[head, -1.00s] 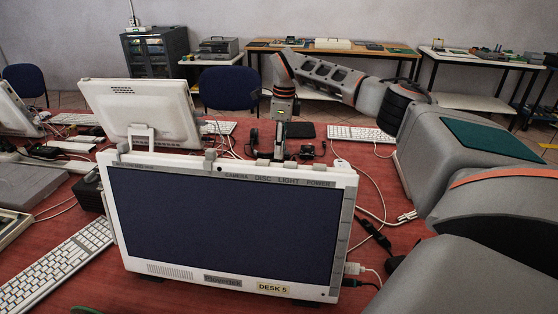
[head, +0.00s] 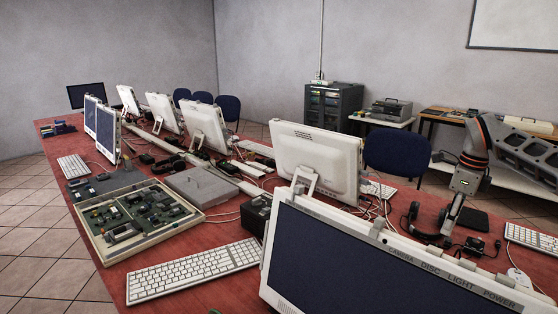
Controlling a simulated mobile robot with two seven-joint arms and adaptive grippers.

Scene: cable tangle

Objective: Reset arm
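My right arm comes in from the right edge, over the table behind the nearest monitor. My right gripper (head: 450,218) points down at the end of it, close to black cables and a dark headset-like loop (head: 414,216) on the red table (head: 215,232). Its fingers are small and seen side-on, so I cannot tell whether they are open, shut or holding anything. The nearest monitor (head: 340,262) stands in front of it, at the bottom right. My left gripper is not in view.
A second monitor (head: 318,160) stands left of my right gripper. A white keyboard (head: 193,270), a tray of circuit boards (head: 138,216) and a grey flat box (head: 202,186) lie further left. More monitors line the table. A blue chair (head: 397,153) stands behind it.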

